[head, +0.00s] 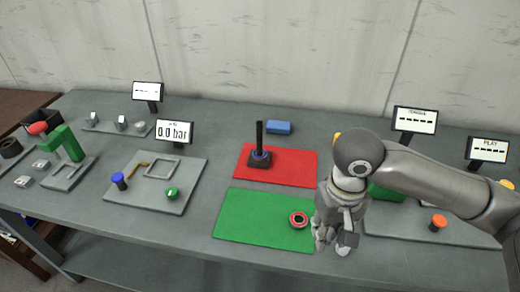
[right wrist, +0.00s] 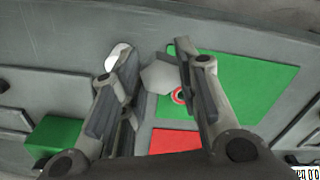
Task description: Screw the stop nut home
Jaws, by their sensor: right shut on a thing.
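The screw jack (head: 260,157) stands on the red mat, with a dark base, a blue ring and an upright black spindle (head: 259,134). My right gripper (head: 336,238) is low over the table, just right of the green mat and apart from the jack. In the right wrist view its fingers (right wrist: 154,60) are shut on a grey six-sided piece (right wrist: 160,77), which looks like the stop nut. In the head view the fingers mostly hide this piece. A red ring-shaped part (head: 299,219) with a dark centre lies on the green mat, close left of the gripper. My left gripper is out of view.
The red mat (head: 301,168) lies behind the green mat (head: 250,230), which is mostly bare. A blue block (head: 279,127) lies behind the red mat. Plates with knobs and small displays (head: 174,133) stand to the left, and another plate with an orange knob (head: 438,222) to the right.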

